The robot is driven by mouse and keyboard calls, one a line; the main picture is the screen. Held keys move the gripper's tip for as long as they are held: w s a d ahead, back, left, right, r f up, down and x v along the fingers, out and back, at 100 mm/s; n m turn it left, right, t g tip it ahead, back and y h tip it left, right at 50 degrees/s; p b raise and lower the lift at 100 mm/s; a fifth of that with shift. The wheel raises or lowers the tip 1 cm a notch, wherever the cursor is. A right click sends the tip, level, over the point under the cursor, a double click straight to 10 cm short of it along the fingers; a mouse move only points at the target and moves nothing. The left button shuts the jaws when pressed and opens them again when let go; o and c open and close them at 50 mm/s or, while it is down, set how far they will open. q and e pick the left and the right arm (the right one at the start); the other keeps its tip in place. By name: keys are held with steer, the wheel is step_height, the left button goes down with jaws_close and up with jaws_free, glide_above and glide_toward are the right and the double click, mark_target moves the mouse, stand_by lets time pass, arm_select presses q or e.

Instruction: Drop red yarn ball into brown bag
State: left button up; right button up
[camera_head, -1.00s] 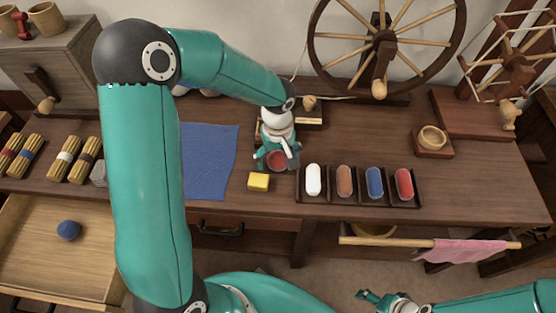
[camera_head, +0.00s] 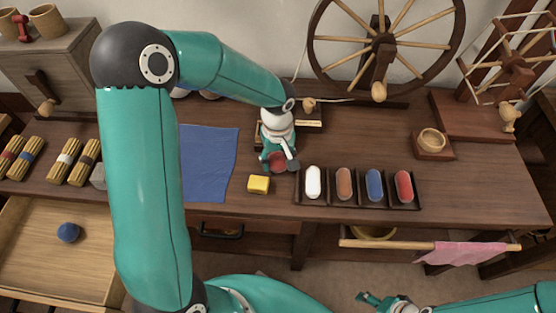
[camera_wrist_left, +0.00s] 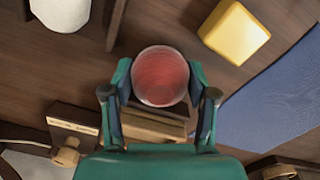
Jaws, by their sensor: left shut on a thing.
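The red yarn ball (camera_head: 278,163) is on or just above the table, left of the dark tray, partly covered by my left gripper (camera_head: 279,165). In the left wrist view the red ball (camera_wrist_left: 160,76) sits between the two fingers of the left gripper (camera_wrist_left: 160,84), which is shut on it. My right gripper (camera_head: 370,299) is low at the bottom, away from the table; its jaw state is too small to tell. I cannot make out a brown bag for certain.
A yellow block (camera_head: 258,184) and a blue cloth (camera_head: 208,160) lie left of the ball. The dark tray (camera_head: 299,188) holds white, brown, blue and red pieces. A spinning wheel (camera_head: 384,40) stands behind. An open drawer (camera_head: 60,270) holds a blue ball (camera_head: 68,232).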

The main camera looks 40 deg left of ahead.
mark_target(278, 156)
arm_select(q)
step_height(278, 156, up, 20)
steer(key=p, duration=0.2)
steer(key=shift+f+p, duration=0.25)
steer(key=shift+p, duration=0.15)
